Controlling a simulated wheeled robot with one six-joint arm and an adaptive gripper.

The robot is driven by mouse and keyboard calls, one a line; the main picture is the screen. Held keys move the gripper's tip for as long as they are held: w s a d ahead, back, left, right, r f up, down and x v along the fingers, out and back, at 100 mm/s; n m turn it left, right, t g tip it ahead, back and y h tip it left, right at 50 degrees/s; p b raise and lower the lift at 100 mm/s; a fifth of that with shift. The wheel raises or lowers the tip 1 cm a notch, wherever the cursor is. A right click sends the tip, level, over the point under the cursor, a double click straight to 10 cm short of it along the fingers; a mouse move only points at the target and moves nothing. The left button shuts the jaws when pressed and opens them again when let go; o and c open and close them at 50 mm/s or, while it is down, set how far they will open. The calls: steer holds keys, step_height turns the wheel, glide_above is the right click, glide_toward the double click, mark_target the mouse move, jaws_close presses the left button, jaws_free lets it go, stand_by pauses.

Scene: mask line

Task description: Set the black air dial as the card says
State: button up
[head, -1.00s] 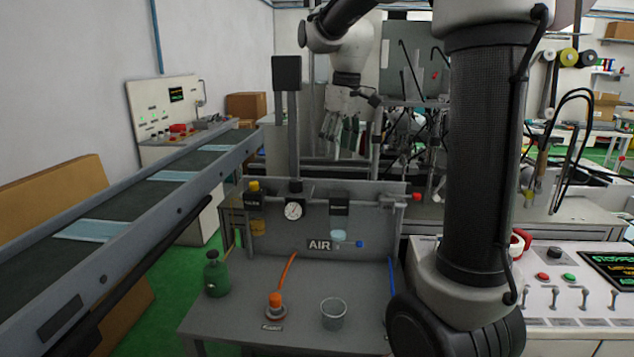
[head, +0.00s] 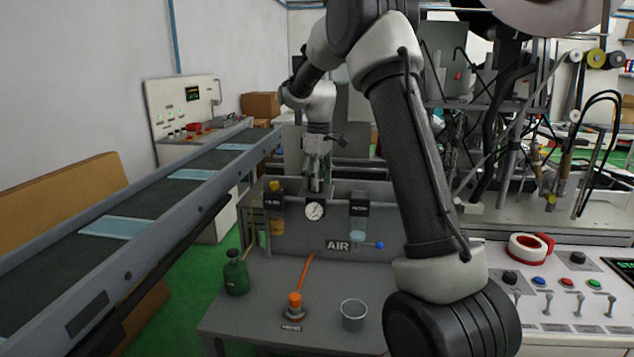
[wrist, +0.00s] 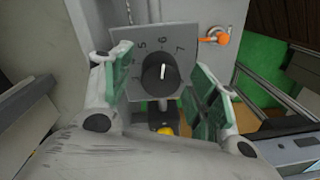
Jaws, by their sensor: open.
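The black air dial (wrist: 161,73) shows in the wrist view on a grey plate with the numbers 4, 5, 6 and 7 visible. Its white mark points up, close to the 6. My gripper (wrist: 162,60) is open, with one green-padded finger on each side of the dial; I cannot tell whether either touches it. In the head view my gripper (head: 316,185) points down just above the round white gauge (head: 315,210), and it hides the dial. I cannot make out a readable card with a setting.
The AIR panel (head: 400,243) stands at the back of a grey bench (head: 255,318). A conveyor (head: 60,270) runs along the left.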

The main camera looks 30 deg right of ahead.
steer(key=shift+f, duration=0.35)
steer(key=c, duration=1)
steer(key=shift+m, duration=0.4)
steer(key=m, duration=0.3)
steer(key=shift+s, duration=0.1)
steer(key=shift+m, duration=2.1)
